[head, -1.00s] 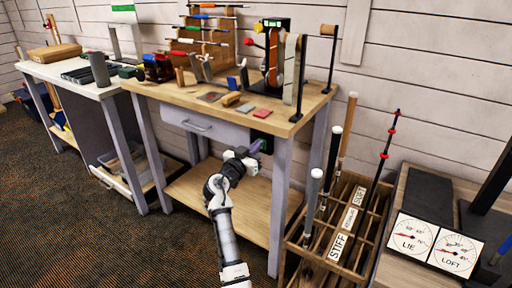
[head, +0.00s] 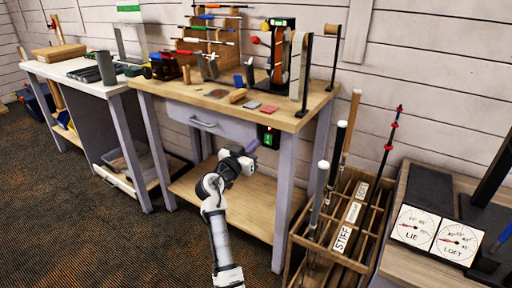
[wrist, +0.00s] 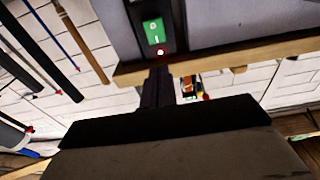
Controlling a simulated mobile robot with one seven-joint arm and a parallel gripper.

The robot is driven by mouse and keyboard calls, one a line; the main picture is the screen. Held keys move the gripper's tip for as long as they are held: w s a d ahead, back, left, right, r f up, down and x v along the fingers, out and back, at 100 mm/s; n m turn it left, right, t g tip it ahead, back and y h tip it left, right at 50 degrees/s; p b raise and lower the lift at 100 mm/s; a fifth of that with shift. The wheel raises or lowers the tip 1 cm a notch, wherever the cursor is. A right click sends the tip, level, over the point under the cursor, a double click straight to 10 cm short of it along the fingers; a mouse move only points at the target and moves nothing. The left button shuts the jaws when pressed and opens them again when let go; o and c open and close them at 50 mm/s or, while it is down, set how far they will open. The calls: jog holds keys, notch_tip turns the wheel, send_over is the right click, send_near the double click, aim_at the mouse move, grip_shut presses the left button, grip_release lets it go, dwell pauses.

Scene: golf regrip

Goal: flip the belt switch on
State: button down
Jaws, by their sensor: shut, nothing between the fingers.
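The belt switch (head: 268,137) is a black box with a green rocker, fixed at the front of the workbench beside the drawer. In the wrist view the green rocker (wrist: 152,32) faces me with white marks, and a small red light (wrist: 160,52) glows by its end. I cannot tell which way the rocker is tipped. My gripper (head: 252,146) is shut and empty, just left of and below the switch in the head view. In the wrist view its dark fingertips (wrist: 158,75) point toward the switch, with a small apparent gap from the rocker.
The workbench (head: 290,122) carries a belt sander (head: 277,60) and small blocks above the switch. A drawer (head: 205,122) is left of it, and a bench leg (head: 286,180) stands close right. A club crate (head: 340,235) is further right. Carpet in front is clear.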

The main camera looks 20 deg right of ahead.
jog(key=v, duration=0.7)
jog(key=shift+s+r+b, duration=0.15)
jog(key=shift+r+b, duration=0.25)
jog(key=shift+r, duration=0.25)
